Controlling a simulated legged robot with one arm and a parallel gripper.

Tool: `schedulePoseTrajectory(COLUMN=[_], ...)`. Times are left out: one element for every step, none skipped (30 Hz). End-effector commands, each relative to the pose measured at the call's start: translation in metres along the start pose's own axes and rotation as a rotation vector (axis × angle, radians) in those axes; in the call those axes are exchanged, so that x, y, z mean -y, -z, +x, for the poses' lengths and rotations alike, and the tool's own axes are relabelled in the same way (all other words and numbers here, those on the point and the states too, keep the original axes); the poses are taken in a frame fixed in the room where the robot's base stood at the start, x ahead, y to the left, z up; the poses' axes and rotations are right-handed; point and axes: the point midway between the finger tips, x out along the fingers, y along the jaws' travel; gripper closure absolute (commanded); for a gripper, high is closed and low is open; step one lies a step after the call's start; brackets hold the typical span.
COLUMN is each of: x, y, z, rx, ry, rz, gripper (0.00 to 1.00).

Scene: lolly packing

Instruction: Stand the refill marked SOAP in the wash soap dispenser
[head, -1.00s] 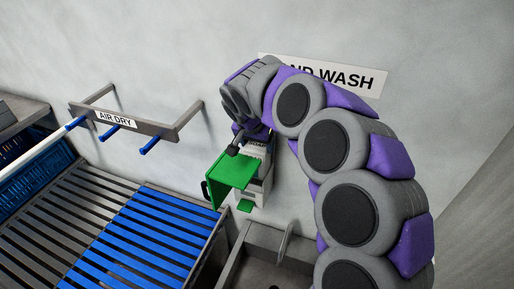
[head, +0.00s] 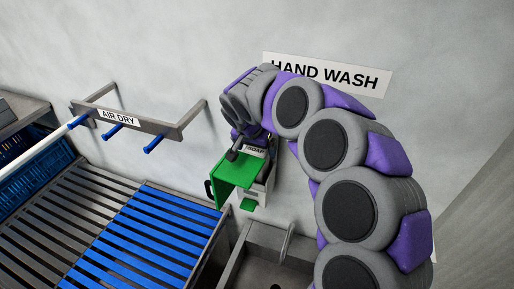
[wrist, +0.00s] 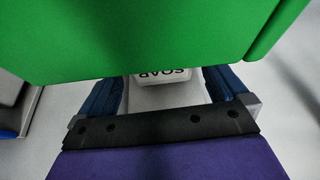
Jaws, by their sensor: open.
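The wash soap dispenser (head: 263,188) is a grey unit on the wall under the HAND WASH sign, with its green cover (head: 232,176) swung open. The white refill (head: 256,151) shows its SOAP marking at the top of the dispenser, behind the cover. It appears upright, but its lower part is hidden, so I cannot tell how deep it sits. In the wrist view the refill (wrist: 165,98) lies between the blue fingers of my gripper (wrist: 164,88). The fingers are open, with a gap visible beside the refill. The green cover (wrist: 130,40) fills the upper wrist view.
A grey sink (head: 255,254) lies below the dispenser. Left of it is a slatted rack with blue slats (head: 140,238). The AIR DRY rail (head: 130,119) with blue pegs juts from the wall at left. The open cover stands close to my gripper.

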Motion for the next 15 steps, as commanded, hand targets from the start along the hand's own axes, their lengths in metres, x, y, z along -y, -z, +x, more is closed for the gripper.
schedulePoseTrajectory(x=[0.0, -0.001, -0.001, -0.001, -0.001, -0.001, -0.002, -0.003, -0.004, -0.004, -0.004, -0.004, -0.004, -0.004, -0.004], y=[0.001, 0.001, 0.001, 0.001, 0.001, 0.001, 0.002, 0.001, 0.001, 0.002, 0.002, 0.003, 0.003, 0.003, 0.003], z=[-0.007, -0.012, -0.019, -0.025, -0.031, -0.04, -0.045, -0.051, -0.059, -0.065, -0.071, -0.078, -0.083, -0.088, -0.094], rx=[-0.003, -0.004, -0.004, -0.005, -0.006, -0.006, -0.005, -0.004, -0.003, -0.003, -0.003, -0.004, -0.003, -0.002, -0.002], ry=[0.002, 0.002, 0.002, 0.003, 0.004, 0.006, 0.005, 0.005, 0.003, 0.003, 0.004, 0.006, 0.006, 0.006, 0.003], rz=[0.001, 0.002, 0.002, 0.001, 0.0, 0.001, 0.001, 0.001, 0.0, 0.0, 0.001, 0.001, 0.001, 0.002, 0.002], gripper=[0.0, 0.0, 0.0, 0.0, 0.0, 0.0, 0.0, 0.0, 0.0, 0.0, 0.0, 0.0, 0.0, 0.0, 0.0])
